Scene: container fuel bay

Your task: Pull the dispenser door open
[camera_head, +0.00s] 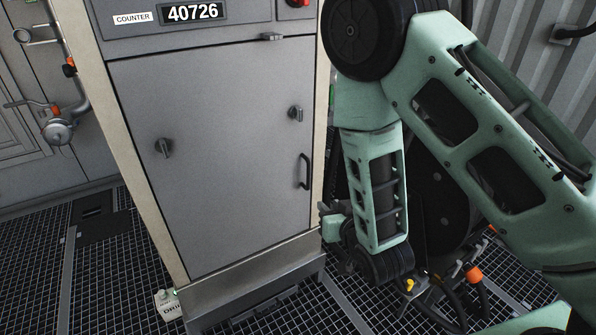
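The dispenser door (222,150) is a grey panel on the front of the dispenser cabinet and looks shut, flush with its frame. A dark vertical bar handle (304,171) sits near its right edge. Two turn latches are on the door, one at the left (163,148) and one at the upper right (296,113). My gripper (326,209) is small in view, just right of the cabinet's front corner, below and right of the handle and apart from it. Its fingers are dark and partly merged with the background, so their opening is unclear.
Above the door is a counter panel reading 40726 (193,12) with a red button (297,3). A pipe with a valve (60,128) is on the left wall. A dark hose reel (440,205) is behind my arm. Grated floor (120,270) lies open at left.

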